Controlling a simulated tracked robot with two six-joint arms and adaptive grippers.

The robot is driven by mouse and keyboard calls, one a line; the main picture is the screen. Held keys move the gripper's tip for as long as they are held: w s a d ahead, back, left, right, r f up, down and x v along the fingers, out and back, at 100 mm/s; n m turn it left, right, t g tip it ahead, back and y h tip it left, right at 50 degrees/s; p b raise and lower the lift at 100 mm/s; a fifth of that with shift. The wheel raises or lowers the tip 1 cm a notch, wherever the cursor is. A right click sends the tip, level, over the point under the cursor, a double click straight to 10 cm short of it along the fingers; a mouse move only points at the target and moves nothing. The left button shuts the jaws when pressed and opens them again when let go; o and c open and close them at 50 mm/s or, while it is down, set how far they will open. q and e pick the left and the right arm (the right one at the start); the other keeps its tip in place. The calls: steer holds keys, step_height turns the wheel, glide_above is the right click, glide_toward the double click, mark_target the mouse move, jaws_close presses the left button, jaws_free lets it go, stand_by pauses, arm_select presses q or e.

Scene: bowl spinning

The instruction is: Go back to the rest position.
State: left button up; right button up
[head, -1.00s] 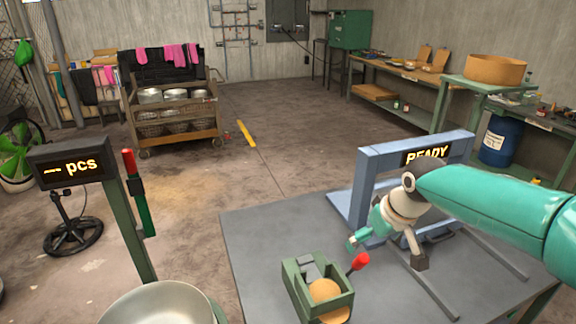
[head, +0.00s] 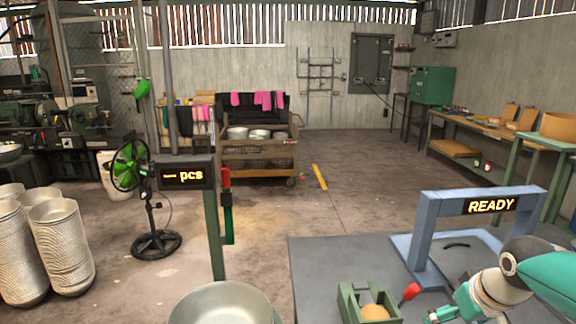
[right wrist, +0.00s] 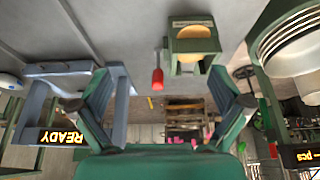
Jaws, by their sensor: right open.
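My right arm comes in at the lower right of the head view, and its gripper (head: 440,316) is low over the grey table, cut off by the bottom edge. In the right wrist view the two fingers of my right gripper (right wrist: 158,105) stand wide apart with nothing between them. My left gripper does not show in either view. A green box (head: 352,300) with a round tan piece (head: 375,312) in it is on the table, left of my right gripper. A red-tipped lever (head: 411,291) is beside the box.
A blue frame with a READY display (head: 490,206) stands on the grey table (head: 320,265). A metal bowl (head: 220,305) is at the bottom, near the pcs display post (head: 214,235). Stacked bowls (head: 62,250) and a green fan (head: 128,166) are at left. The middle floor is open.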

steer(key=s+a+f+g+y, duration=0.1)
steer(key=s+a+f+g, duration=0.25)
steer(key=f, duration=0.75)
steer(key=s+a+f+g+y, duration=0.1)
steer(key=s+a+f+g, duration=0.2)
steer(key=f, duration=0.8)
steer(key=s+a+f+m+t+y, duration=0.1)
steer(key=s+a+f+m+t, duration=0.1)
steer(key=s+a+f, duration=1)
steer(key=shift+s+a+f+m+y, duration=0.25)
steer(key=shift+s+f+m, duration=0.25)
steer(key=shift+s+f, duration=1.25)
